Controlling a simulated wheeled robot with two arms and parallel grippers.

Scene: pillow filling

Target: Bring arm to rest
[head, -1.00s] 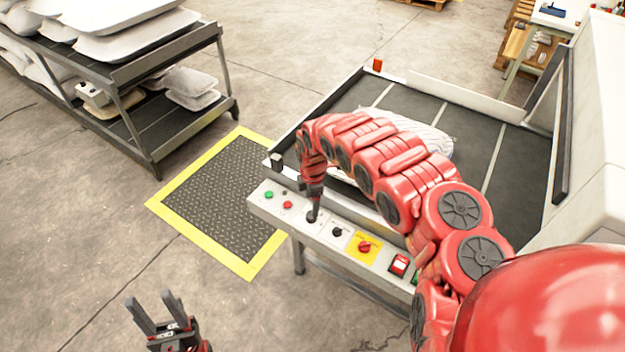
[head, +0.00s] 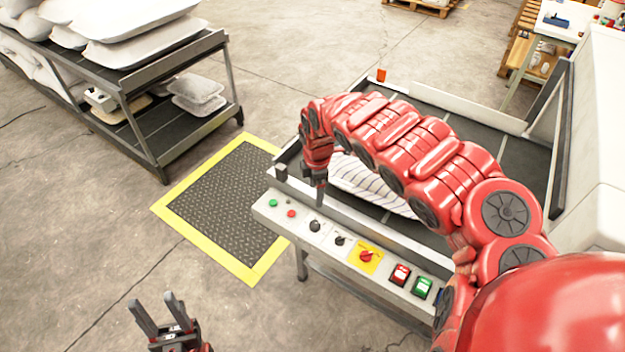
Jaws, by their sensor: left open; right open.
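My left gripper (head: 159,304) is at the bottom left of the head view, above the concrete floor. Its two dark fingers are apart, with nothing between them. My red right arm arches in from the lower right across the machine. Its gripper (head: 319,194) points down just above and behind the black knob (head: 315,225) on the control panel (head: 326,243), apart from it as far as I can see. The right gripper is small and dark, and I see nothing held in it.
The panel also has green and red buttons, a yellow-backed red switch (head: 366,257) and two rocker switches. A striped pillow (head: 365,184) lies on the machine bed, partly behind my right arm. A shelf rack (head: 165,125) with pillows stands left. A yellow-edged mat (head: 222,205) lies between.

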